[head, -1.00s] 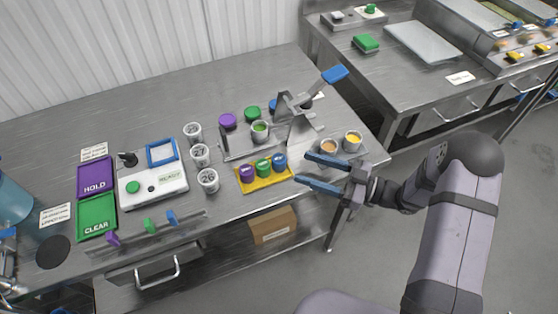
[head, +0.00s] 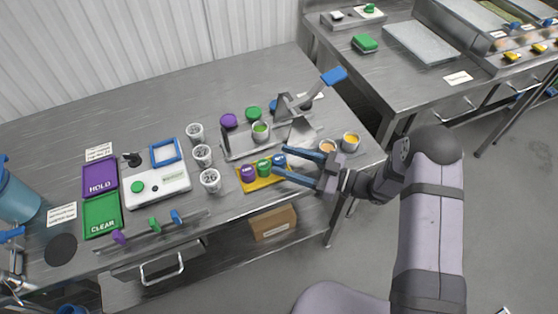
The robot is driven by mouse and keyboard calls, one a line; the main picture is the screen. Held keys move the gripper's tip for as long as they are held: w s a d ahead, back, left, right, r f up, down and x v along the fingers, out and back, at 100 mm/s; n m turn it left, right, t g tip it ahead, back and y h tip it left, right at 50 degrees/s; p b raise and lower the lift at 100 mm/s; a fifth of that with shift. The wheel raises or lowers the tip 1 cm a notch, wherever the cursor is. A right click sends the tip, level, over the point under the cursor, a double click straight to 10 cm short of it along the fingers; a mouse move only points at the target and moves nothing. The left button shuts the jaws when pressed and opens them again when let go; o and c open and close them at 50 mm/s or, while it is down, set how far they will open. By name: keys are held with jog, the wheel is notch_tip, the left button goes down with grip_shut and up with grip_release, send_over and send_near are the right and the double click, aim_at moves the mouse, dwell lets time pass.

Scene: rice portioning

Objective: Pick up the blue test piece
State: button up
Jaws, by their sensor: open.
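The blue test piece (head: 279,160) is a small blue cylinder at the right end of a yellow tray (head: 257,184). A green piece (head: 264,167) and a purple piece (head: 248,172) stand beside it in the same tray. My gripper (head: 281,163) reaches in from the right with its two blue fingers apart. The fingertips are close to the blue piece, one toward the back and one toward the front. I cannot tell whether either finger touches it. Part of the blue piece is hidden by the fingers.
A metal press with a blue handle (head: 333,76) rises behind. Several white cups (head: 203,155) stand left of the tray. The table's front edge is close below the tray.

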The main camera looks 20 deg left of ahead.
jog(key=c, duration=1.2)
jog(key=shift+o, duration=0.2)
jog(key=shift+r, duration=0.15)
notch_tip(320, 180, up, 10)
jog(key=b, duration=0.1)
jog(key=shift+b, duration=0.3)
jog(key=shift+s, duration=0.1)
jog(key=s+f+n+g, duration=0.2)
jog(key=s+g, duration=0.1)
jog(key=s, duration=0.2)
jog(key=w+d+r+m+t+h+p, duration=0.1)
jog(key=d+m+t+p, duration=0.3)
jog(key=d+p, duration=0.5)
jog(key=w+d+r+m+t+h+p, duration=0.2)
jog(key=d+t+p, duration=0.7)
jog(key=d, duration=1.4)
notch_tip(320, 180, up, 2)
jog(key=m, duration=0.3)
jog(key=shift+w+t, duration=0.3)
